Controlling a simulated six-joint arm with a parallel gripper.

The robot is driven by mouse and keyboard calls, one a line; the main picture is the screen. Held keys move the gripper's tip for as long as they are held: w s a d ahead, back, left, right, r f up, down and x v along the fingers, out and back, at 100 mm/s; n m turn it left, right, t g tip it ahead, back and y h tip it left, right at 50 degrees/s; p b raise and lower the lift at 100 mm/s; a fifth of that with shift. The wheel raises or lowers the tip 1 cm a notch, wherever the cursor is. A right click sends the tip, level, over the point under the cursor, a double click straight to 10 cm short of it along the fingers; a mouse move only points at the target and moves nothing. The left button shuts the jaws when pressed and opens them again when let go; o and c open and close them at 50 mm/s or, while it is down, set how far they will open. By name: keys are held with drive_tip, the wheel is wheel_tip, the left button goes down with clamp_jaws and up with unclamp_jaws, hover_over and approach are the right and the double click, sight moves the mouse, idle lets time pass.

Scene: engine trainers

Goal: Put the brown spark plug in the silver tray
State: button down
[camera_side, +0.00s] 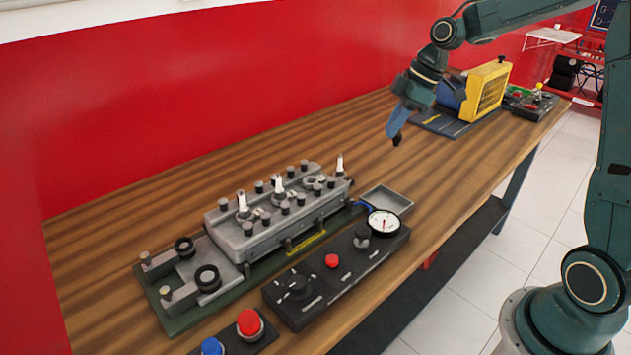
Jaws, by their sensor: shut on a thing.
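My gripper (397,127) hangs in the air above the table, to the upper right of the silver tray. It is shut on a small dark thing, the brown spark plug (397,140), which points down below the blue fingers. The silver tray (405,205) lies on the table at the right end of the engine block, behind the gauge. The part of the tray that I can see looks empty. The held plug is well apart from the tray.
An engine block (270,228) with several white spark plugs stands left of the tray. A control panel with a round gauge (383,222) sits in front. A yellow and blue machine (484,92) stands at the back right. The wood table (440,165) is clear between.

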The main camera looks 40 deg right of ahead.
wheel_tip(320, 180, down, 13)
drive_tip(key=shift+r, duration=0.1)
idle(0.3)
drive_tip(key=shift+f, duration=2.1)
drive_tip(key=shift+f, duration=0.2)
drive_tip(key=c, duration=1.5)
unclamp_jaws()
drive_tip(key=shift+r, duration=0.1)
drive_tip(key=v, duration=1.2)
drive_tip(key=shift+r, duration=0.1)
